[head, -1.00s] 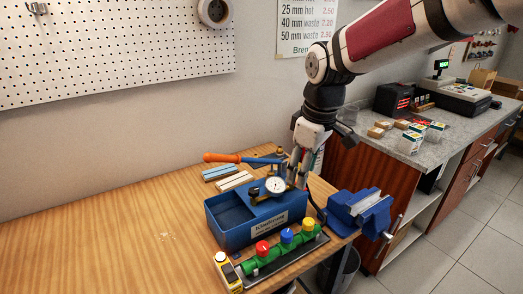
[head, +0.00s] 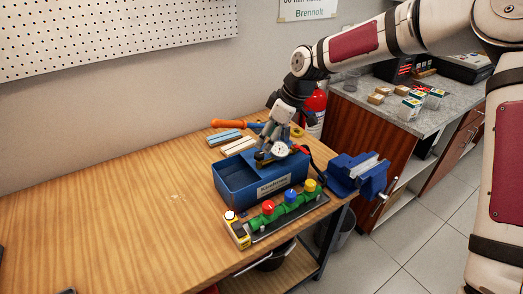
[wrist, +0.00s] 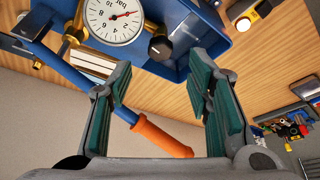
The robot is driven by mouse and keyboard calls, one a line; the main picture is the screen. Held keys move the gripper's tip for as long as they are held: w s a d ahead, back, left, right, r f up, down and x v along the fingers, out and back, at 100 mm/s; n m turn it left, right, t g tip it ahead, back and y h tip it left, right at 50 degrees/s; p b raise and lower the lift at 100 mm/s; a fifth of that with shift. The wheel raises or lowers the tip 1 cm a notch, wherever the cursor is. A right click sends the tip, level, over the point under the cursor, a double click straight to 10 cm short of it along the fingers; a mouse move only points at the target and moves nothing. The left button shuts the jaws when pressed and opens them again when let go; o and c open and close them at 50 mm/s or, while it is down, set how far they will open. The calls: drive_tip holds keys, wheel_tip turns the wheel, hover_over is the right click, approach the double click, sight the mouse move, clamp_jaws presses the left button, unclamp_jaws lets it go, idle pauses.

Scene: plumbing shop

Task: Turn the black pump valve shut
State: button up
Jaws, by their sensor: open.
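The black pump valve (wrist: 160,47) is a small dark knob on a brass fitting, beside the white pressure gauge (wrist: 113,16) in the wrist view. The gauge (head: 279,149) also shows in the head view, on the blue pump box (head: 234,183). My gripper (wrist: 158,82) is open and empty, its two green-padded fingers apart. The valve lies beyond the gap between the fingertips, apart from them. In the head view my gripper (head: 272,132) is close over the gauge, and the valve is hard to make out there.
The blue pump lever with its orange handle (wrist: 162,137) crosses below the finger gap in the wrist view. Red, blue and yellow knobs stand on a green manifold (head: 278,214) in front of the box. A blue vise (head: 355,174) is at right. The bench's left is clear.

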sight(260, 154)
drive_tip(key=x, duration=0.6)
clamp_jaws()
